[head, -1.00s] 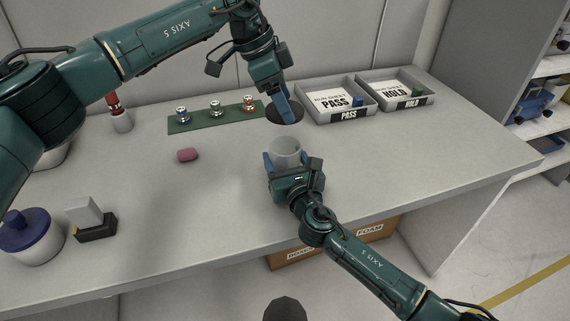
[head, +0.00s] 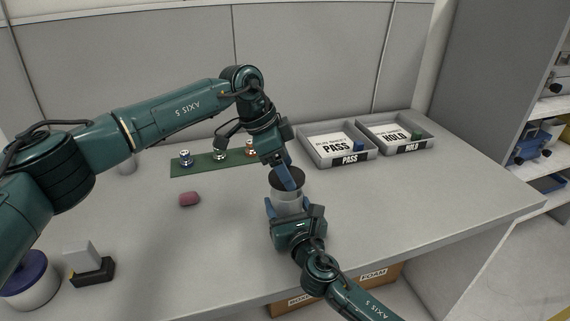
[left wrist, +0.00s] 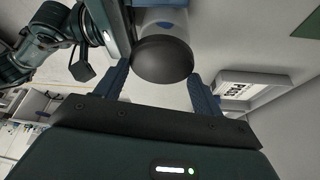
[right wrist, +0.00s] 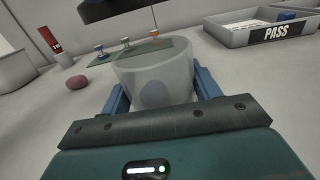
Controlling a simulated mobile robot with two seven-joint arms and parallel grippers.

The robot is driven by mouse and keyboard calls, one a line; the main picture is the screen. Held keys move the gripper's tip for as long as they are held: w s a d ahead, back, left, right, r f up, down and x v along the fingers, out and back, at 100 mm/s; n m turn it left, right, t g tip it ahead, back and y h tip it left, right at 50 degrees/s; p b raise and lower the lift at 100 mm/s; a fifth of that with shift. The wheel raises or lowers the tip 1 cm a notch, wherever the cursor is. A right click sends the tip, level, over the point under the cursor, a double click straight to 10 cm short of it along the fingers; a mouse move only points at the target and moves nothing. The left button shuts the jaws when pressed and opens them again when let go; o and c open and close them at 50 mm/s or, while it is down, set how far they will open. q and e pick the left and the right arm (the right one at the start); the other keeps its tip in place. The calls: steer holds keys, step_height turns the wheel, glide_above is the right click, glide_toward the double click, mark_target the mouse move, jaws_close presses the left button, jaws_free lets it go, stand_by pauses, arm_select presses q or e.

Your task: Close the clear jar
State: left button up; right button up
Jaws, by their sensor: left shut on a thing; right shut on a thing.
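The clear jar (head: 289,203) stands upright near the middle of the bench. My right gripper (head: 288,212) is shut around its sides, and the jar's open top shows in the right wrist view (right wrist: 152,75). My left gripper (head: 290,180) is shut on a dark round lid (head: 281,183), also between its fingers in the left wrist view (left wrist: 163,60). In the head view the lid overlaps the jar's top. In the right wrist view the lid (right wrist: 108,10) hangs above the jar, apart from it and a little to the left.
A green strip (head: 212,164) with several small metal knobbed pieces lies behind. A PASS tray (head: 350,159) and a HOLD tray (head: 408,144) stand at the back right. A blue-lidded jar (head: 28,280) stands front left. The bench right of the jar is clear.

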arm_select(q)
steer(key=shift+f, duration=0.9)
steer(key=shift+f, duration=0.6)
arm_select(e)
jaws_close()
arm_select(q)
steer(key=m+g, duration=0.1)
steer(key=m, duration=0.2)
steer(key=shift+w, duration=0.15)
steer(key=m+g, duration=0.1)
steer(key=m, duration=0.1)
steer(key=m+y, duration=0.1)
steer(key=m, duration=0.1)
steer(key=shift+w+d+g, duration=0.15)
steer(key=shift+g, duration=0.25)
steer(key=shift+m, duration=1)
steer(key=shift+s+m+g, duration=0.2)
steer(key=shift+m+g, duration=0.2)
